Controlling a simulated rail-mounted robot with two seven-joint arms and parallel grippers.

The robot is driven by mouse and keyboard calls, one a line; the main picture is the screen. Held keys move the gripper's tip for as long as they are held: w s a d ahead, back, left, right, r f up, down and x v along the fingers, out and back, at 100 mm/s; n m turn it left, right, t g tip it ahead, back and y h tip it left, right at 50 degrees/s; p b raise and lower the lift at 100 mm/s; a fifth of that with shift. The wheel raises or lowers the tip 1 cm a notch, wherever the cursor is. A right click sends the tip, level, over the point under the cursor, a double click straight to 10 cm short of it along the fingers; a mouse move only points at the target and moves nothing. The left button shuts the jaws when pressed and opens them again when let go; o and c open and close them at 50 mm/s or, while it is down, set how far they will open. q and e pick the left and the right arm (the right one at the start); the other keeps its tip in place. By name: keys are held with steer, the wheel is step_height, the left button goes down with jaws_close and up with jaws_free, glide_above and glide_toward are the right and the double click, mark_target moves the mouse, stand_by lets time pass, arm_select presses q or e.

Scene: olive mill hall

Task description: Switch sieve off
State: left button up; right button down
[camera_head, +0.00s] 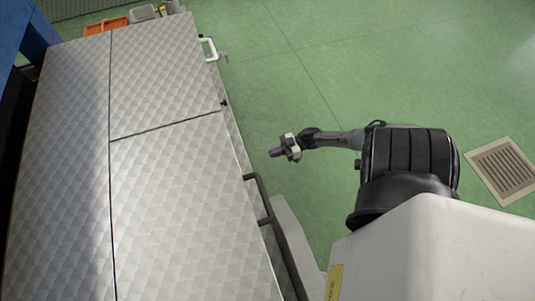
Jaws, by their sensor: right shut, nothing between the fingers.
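A large metal machine with a quilted sheen (165,190) fills the left half of the head view; I cannot tell whether it is the sieve. No switch can be made out on it. My right gripper (276,153) is shut and empty, out over the green floor just right of the machine's edge, with its fingers pointing left towards it. The fingers look apart from the machine. My left gripper is not in view.
A dark handle (261,199) and a white handle (210,49) stick out from the machine's right side. An orange crate (105,26) and grey containers (146,13) stand beyond its far end. A floor drain (503,171) lies at the right. The green floor between is clear.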

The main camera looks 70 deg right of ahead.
steer(key=b+x, duration=0.3)
steer(key=x, duration=0.9)
steer(key=shift+w+b, duration=0.1)
steer(key=shift+b, duration=0.2)
steer(key=shift+w+a+f+t+y+b, duration=0.1)
steer(key=shift+w+f+t+y+b, duration=0.1)
steer(key=shift+f+t+y+b, duration=0.4)
steer(key=shift+r, duration=0.2)
